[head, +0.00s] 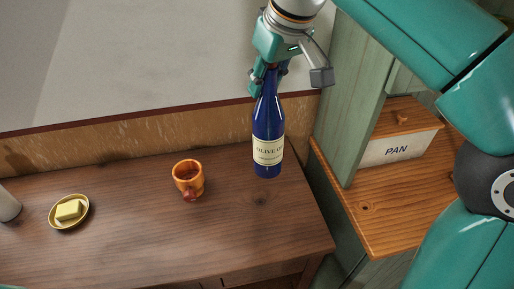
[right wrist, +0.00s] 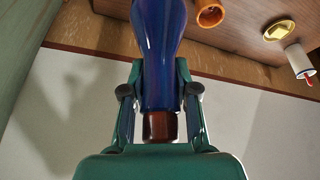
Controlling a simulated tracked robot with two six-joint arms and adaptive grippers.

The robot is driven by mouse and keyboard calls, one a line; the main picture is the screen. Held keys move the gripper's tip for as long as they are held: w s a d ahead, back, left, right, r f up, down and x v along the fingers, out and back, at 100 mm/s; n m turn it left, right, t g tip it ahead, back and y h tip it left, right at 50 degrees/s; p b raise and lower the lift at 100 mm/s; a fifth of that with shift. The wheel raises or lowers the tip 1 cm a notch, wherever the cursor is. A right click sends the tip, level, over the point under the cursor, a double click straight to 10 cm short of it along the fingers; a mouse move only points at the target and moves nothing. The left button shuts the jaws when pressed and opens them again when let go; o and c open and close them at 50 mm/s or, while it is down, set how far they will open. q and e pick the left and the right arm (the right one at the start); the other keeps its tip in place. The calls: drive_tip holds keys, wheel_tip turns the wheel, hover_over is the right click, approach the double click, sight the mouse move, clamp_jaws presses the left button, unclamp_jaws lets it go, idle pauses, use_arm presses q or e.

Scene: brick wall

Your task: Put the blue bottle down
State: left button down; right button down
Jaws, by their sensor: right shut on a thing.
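The blue bottle (head: 267,128) has a cream label reading OLIVE OIL and hangs upright over the right part of the wooden table (head: 130,235). My right gripper (head: 270,74) is shut on its neck from above. In the right wrist view the bottle (right wrist: 158,45) runs between the two fingers of the gripper (right wrist: 158,100), with its brown cap near the palm. The bottle's base appears near the tabletop, but I cannot tell whether it touches. My left gripper is not in view.
An orange mug (head: 188,178) stands left of the bottle. A yellow dish with butter (head: 69,212) and a white object (head: 7,205) are farther left. A bread box marked PAN (head: 398,148) sits on a wooden counter at right. The table's front right is clear.

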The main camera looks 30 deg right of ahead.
sight(278, 118)
wheel_tip(278, 118, down, 10)
drive_tip(key=shift+f+b, duration=0.2)
drive_tip(key=shift+b, duration=0.65)
drive_tip(key=shift+f, duration=2.1)
drive_tip(key=c, duration=0.9)
unclamp_jaws()
drive_tip(key=v, duration=1.2)
drive_tip(key=shift+s+p, duration=0.1)
drive_tip(key=shift+p, duration=0.2)
drive_tip(key=shift+f, duration=0.1)
